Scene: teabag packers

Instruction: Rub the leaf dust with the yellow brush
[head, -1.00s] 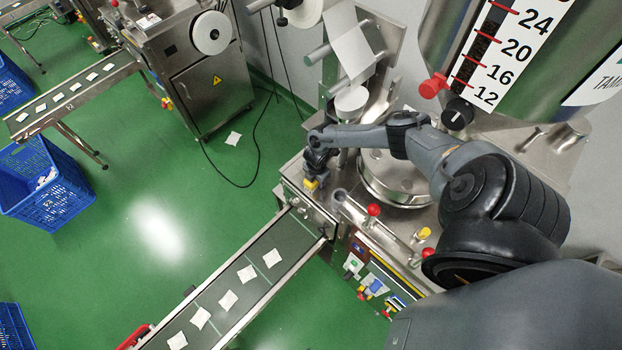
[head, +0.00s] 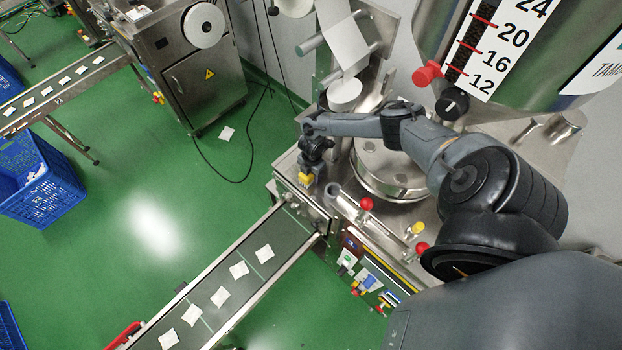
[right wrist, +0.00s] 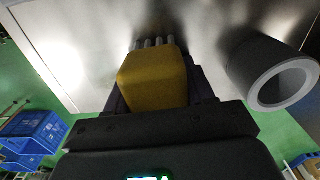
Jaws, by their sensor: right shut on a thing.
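My right gripper (head: 309,167) is shut on the yellow brush (head: 305,179) over the steel top of the packing machine, near the conveyor's upper end. In the right wrist view the brush (right wrist: 153,80) is a yellow block between the dark fingers (right wrist: 153,95), with short grey tufts at its far end against a bright steel surface. I cannot tell whether the tufts touch the steel. No leaf dust can be made out; it may be hidden or too small. My left gripper is not in view.
A steel tube (head: 333,191) stands right of the brush; its dark open end (right wrist: 282,84) shows in the wrist view. A red knob (head: 367,204), a yellow knob (head: 418,228) and a round steel pan (head: 390,180) are nearby. Teabags lie on the conveyor (head: 255,290).

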